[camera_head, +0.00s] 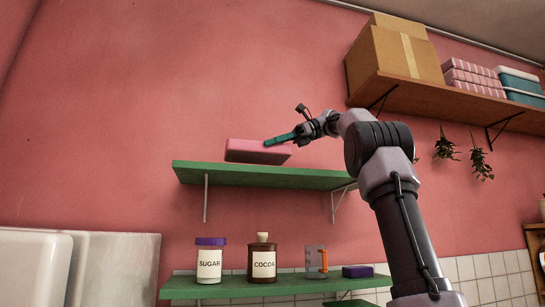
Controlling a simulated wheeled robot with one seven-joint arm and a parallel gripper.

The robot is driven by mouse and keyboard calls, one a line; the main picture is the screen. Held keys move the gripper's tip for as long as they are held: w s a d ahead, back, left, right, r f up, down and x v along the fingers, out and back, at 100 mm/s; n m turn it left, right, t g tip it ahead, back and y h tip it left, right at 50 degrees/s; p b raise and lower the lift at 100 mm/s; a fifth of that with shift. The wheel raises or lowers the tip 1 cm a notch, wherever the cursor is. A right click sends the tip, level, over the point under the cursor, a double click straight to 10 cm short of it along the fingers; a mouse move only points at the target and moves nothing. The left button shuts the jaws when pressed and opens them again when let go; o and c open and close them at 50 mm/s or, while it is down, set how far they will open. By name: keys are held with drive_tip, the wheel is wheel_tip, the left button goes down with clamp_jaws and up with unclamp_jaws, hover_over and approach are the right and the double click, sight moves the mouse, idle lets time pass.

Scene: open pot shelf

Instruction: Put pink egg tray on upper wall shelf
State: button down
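A flat pink block-like thing (250,152), which looks like the pink egg tray, is at the upper green wall shelf (260,177), seen from below. I cannot tell whether it rests on the shelf or hangs just above it. My gripper (268,142) reaches in from the right. Its teal finger overlaps the tray's upper right part. Only one finger shows clearly, so I cannot tell whether it grips the tray.
A lower green shelf (225,291) holds a sugar jar (209,262), a cocoa jar (262,261), a measuring cup (315,261) and a purple block (357,271). A wooden shelf (440,101) at upper right bears a cardboard box (395,52) and pink striped stacks (472,78).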

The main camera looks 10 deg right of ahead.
sight(281, 152)
drive_tip(key=shift+f, duration=2.15)
drive_tip(key=shift+f, duration=0.15)
drive_tip(key=c, duration=1)
unclamp_jaws()
drive_tip(key=shift+c, duration=0.2)
drive_tip(key=shift+d+r, duration=0.3)
drive_tip(key=v, duration=0.8)
drive_tip(key=shift+d, duration=0.25)
drive_tip(key=shift+w+d+r, duration=0.1)
drive_tip(key=shift+d+r, duration=0.15)
drive_tip(key=shift+d, duration=0.3)
drive_tip(key=shift+v, duration=0.9)
